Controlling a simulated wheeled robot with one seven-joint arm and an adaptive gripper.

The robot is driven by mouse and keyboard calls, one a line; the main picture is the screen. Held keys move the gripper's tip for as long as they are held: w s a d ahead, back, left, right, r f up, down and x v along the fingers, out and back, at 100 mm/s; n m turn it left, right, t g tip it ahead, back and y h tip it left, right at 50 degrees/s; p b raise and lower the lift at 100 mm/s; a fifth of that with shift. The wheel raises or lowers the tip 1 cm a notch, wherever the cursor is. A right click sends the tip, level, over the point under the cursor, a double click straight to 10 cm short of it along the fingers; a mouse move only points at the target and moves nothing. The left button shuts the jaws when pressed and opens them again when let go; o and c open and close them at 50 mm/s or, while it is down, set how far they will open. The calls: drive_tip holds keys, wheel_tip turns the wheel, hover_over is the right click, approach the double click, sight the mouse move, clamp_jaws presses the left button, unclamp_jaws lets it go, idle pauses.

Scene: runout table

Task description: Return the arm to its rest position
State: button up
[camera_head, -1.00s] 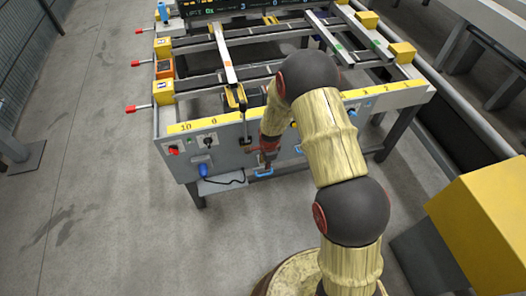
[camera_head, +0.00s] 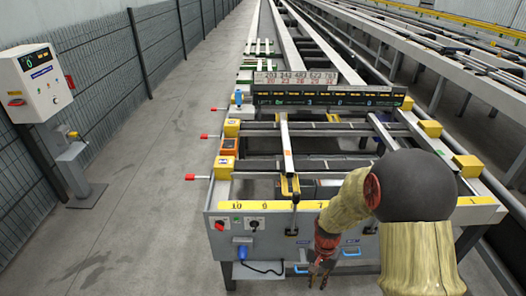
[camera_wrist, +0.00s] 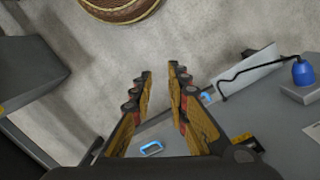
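My gripper (camera_head: 320,276) hangs in front of the runout table's front panel (camera_head: 272,226), pointing down, with my arm reaching in from the lower right. In the wrist view my gripper (camera_wrist: 160,72) has its two fingers apart, with only bare floor between the tips. It holds nothing. The large dark joint and pale sleeves of my arm hide part of the table's right front.
A blue handle (camera_wrist: 152,148) and a blue plug-like part (camera_wrist: 303,73) with a black cable show near my fingers. Red-tipped levers (camera_head: 190,177) stick out at the table's left. A control post (camera_head: 75,165) stands farther left. The floor (camera_head: 135,215) between is clear.

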drive_tip(key=s+r+n+t, duration=0.2)
drive_tip(key=s+r, duration=0.3)
drive_tip(key=r, duration=0.6)
drive_tip(key=s+r+n+t, duration=0.2)
drive_tip(key=s+r, duration=0.4)
drive_tip(key=r, duration=0.6)
drive_tip(key=s+r+n+t, duration=0.2)
drive_tip(key=s+r, duration=0.4)
drive_tip(key=r, duration=0.6)
drive_tip(key=shift+s+d+t, duration=0.15)
drive_tip(key=shift+t, duration=0.35)
drive_tip(key=shift+o, duration=0.3)
idle(0.4)
